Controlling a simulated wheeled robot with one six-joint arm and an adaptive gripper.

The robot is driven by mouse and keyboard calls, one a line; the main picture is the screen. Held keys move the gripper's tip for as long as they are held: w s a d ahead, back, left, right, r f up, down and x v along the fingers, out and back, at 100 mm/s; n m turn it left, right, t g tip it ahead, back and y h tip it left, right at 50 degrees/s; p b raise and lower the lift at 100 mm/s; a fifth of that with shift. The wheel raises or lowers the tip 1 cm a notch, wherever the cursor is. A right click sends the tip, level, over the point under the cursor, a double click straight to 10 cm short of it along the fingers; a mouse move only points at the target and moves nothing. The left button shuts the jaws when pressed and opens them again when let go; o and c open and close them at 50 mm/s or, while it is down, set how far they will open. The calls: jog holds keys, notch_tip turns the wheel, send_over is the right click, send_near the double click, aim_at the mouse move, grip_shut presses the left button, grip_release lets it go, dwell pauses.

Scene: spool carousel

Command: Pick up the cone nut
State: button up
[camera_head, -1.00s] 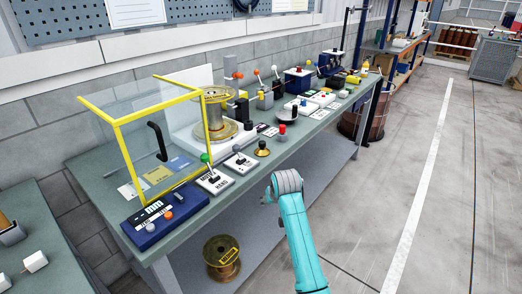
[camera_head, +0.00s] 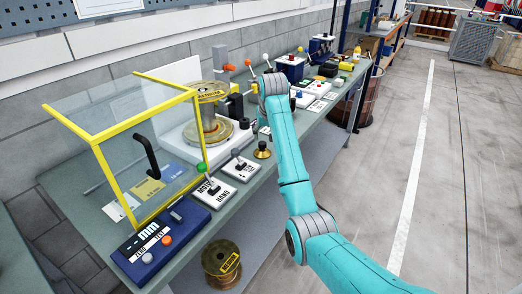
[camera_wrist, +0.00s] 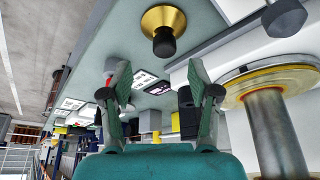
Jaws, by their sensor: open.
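The likely cone nut (camera_head: 262,150) is a small brass, flared piece with a black knob, standing upright on the green bench top near its front edge. In the wrist view the brass piece (camera_wrist: 163,20) shows at the top centre, beyond the fingertips and apart from them. My gripper (camera_wrist: 159,82) is open and empty, its two fingers spread left and right. In the head view my arm reaches over the bench, and its wrist hides the gripper.
A brass spool (camera_head: 214,112) stands on a white unit behind the nut. A lever panel (camera_head: 241,169) is to its left, and a yellow-framed clear guard (camera_head: 97,150) stands further left. Several small devices crowd the bench's far end. Another spool (camera_head: 222,262) sits below.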

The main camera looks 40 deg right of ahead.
aim_at(263, 142)
jog(key=shift+w+x, duration=0.2)
jog(key=shift+x, duration=3.3)
jog(key=shift+a, duration=0.25)
jog(key=c, duration=1.1)
jog(key=shift+r, duration=0.1)
grip_shut()
jog(key=shift+r, duration=0.1)
